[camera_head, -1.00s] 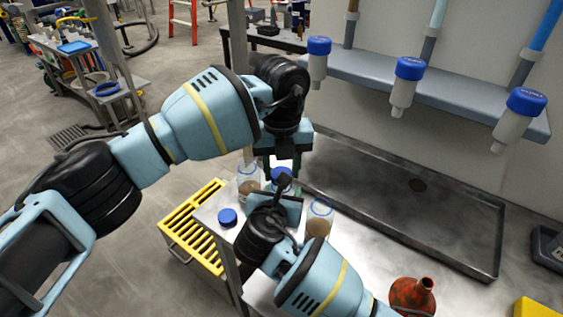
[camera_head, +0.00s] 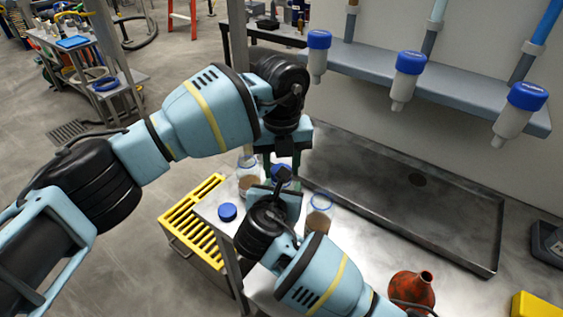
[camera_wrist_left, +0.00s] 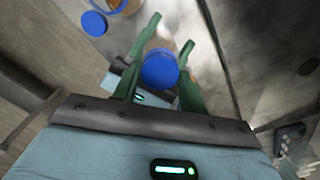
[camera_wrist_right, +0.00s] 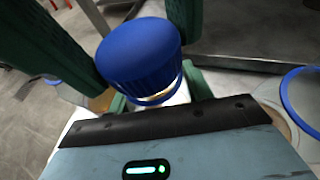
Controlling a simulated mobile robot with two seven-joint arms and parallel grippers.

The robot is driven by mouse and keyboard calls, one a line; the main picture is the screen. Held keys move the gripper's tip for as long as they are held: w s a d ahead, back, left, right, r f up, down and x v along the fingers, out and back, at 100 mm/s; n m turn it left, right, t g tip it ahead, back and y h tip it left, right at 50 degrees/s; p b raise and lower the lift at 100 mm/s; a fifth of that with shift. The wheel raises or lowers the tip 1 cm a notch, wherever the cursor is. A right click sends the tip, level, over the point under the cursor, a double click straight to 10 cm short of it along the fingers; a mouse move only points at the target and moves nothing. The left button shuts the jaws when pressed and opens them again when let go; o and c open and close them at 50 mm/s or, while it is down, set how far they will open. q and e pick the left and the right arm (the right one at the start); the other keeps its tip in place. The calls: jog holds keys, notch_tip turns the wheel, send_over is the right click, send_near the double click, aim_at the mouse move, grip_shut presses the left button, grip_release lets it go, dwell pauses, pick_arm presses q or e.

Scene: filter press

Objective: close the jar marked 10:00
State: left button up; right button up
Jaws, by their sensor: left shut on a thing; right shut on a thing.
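A clear jar under a blue lid (camera_head: 281,172) stands between my two grippers on the steel bench. Its mark cannot be read. My left gripper (camera_head: 282,163) reaches down from above and is shut on the blue lid (camera_wrist_left: 159,70), its green fingers on either side. My right gripper (camera_head: 287,190) comes in low from the front and is shut on the jar (camera_wrist_right: 155,98) just below the lid. In the right wrist view the lid (camera_wrist_right: 140,55) sits over the jar's neck, a pale strip showing beneath; whether it is seated is unclear. The jar body is mostly hidden.
A loose blue lid (camera_head: 227,212) lies left of the jars. Other jars with brown contents stand at left (camera_head: 248,183) and right (camera_head: 318,221). A red funnel (camera_head: 411,291) is at front right. A steel tray (camera_head: 400,215) lies behind, below hanging bottles (camera_head: 408,75).

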pick_arm(q)
jog(key=shift+f, duration=0.25)
jog(key=m, duration=0.4)
jog(key=shift+r+m, duration=0.1)
jog(key=shift+m, duration=0.2)
jog(key=m, duration=0.5)
jog(key=o, duration=0.9)
jog(key=shift+r, duration=2.2)
jog(key=shift+c, duration=0.3)
